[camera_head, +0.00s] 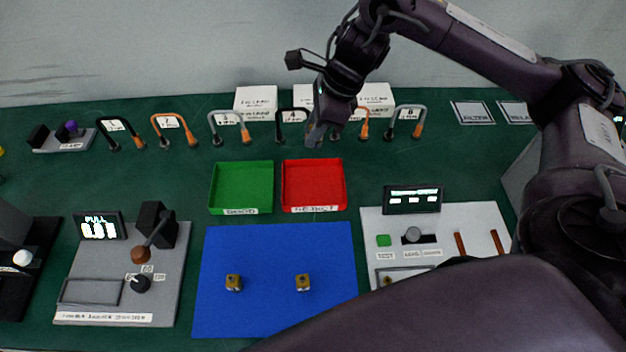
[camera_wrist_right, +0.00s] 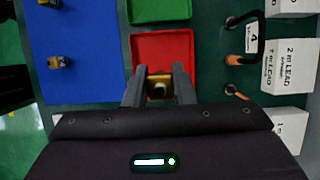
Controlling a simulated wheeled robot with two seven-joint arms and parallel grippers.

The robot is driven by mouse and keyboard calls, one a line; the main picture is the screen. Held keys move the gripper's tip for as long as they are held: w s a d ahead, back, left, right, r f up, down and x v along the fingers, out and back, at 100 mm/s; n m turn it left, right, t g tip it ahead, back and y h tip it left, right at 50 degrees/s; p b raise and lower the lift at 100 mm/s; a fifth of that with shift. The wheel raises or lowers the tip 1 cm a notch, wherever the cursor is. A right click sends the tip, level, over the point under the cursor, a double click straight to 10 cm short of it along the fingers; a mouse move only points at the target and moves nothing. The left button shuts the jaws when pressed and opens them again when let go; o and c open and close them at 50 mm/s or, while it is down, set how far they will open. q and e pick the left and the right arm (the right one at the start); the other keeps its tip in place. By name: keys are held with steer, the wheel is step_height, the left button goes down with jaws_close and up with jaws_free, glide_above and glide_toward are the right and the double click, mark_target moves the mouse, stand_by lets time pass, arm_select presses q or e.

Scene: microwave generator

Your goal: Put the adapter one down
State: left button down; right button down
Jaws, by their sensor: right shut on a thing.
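My right gripper (camera_head: 314,134) is shut on a small brass-coloured adapter, which shows between the fingers in the right wrist view (camera_wrist_right: 158,88). In the head view it hangs just behind the red tray (camera_head: 314,207), near the row of leads, and the adapter is mostly hidden by the fingers. In the right wrist view the fingertips (camera_wrist_right: 158,74) overlap the near edge of the red tray. Two similar adapters stand apart on the blue mat (camera_head: 268,319), one at left (camera_head: 233,283) and one at right (camera_head: 303,283). My left gripper is not in view.
A green tray (camera_head: 241,186) adjoins the red tray; both look empty. Several numbered leads (camera_head: 168,130) stand along the back, with white boxes (camera_head: 256,101) behind. A pull tester (camera_head: 125,285) is at left, a test panel (camera_head: 480,220) at right.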

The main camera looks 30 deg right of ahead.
step_height(320, 180, down, 11)
steer(key=shift+f+b, duration=0.1)
steer(key=shift+b, duration=1.15)
steer(key=shift+f+b, duration=0.4)
steer(key=shift+f, duration=2)
steer(key=c, duration=1.2)
jaws_free()
steer(key=p+v, duration=0.1)
steer(key=v, duration=1.1)
steer(key=shift+r+p, duration=0.1)
steer(key=shift+p, duration=0.3)
